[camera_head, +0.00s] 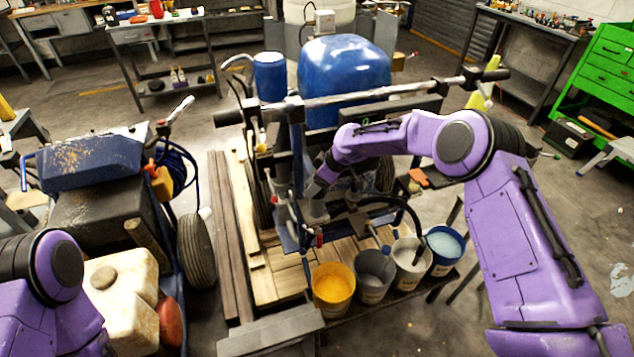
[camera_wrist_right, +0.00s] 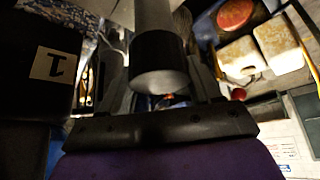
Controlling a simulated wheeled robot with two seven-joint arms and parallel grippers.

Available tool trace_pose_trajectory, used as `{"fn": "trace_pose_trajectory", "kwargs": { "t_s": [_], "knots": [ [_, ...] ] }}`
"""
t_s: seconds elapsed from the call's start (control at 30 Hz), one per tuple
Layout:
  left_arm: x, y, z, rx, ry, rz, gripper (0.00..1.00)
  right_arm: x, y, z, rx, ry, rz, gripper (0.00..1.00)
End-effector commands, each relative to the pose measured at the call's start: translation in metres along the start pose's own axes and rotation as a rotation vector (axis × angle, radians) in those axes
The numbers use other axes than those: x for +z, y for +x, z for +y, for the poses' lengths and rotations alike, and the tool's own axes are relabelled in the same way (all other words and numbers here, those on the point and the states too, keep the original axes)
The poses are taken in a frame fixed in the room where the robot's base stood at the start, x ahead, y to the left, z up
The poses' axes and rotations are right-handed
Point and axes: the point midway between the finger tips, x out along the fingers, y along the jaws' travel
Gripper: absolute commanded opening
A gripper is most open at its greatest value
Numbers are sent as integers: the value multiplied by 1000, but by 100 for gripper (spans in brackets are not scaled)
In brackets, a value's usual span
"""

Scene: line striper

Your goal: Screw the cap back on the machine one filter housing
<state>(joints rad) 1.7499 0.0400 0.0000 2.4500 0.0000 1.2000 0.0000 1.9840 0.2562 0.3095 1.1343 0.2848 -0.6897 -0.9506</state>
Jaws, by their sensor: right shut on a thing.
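In the head view my right gripper (camera_head: 312,208) reaches down into the middle of the blue-framed machine (camera_head: 345,70), above the wooden pallet. In the right wrist view its fingers (camera_wrist_right: 162,88) are shut on a dark, round cap-like piece (camera_wrist_right: 157,58) with a grey end face. A grey cylinder (camera_wrist_right: 153,14), likely the filter housing, lies in line with this piece. I cannot tell whether the thread is engaged. A label with the digit 1 (camera_wrist_right: 52,65) shows upside down on a dark block beside it. My left arm shows at lower left; its gripper is out of view.
A yellow bucket (camera_head: 333,290), a grey bucket (camera_head: 373,275), a white bucket (camera_head: 410,262) and a blue bucket (camera_head: 444,250) stand along the pallet's front. A second machine (camera_head: 95,160) stands at left. The machine's handlebar (camera_head: 360,95) crosses behind my right forearm.

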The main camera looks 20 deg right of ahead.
Motion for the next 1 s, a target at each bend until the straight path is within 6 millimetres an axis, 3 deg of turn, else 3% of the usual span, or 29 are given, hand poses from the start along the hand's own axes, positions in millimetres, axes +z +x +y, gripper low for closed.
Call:
{"fn": "trace_pose_trajectory", "kwargs": {
  "t_s": [1.0],
  "knots": [
    [3, 7, 1, 0, 0, 0, 66, 3, 5, 0, 0, 1, 1, 34]
  ]
}}
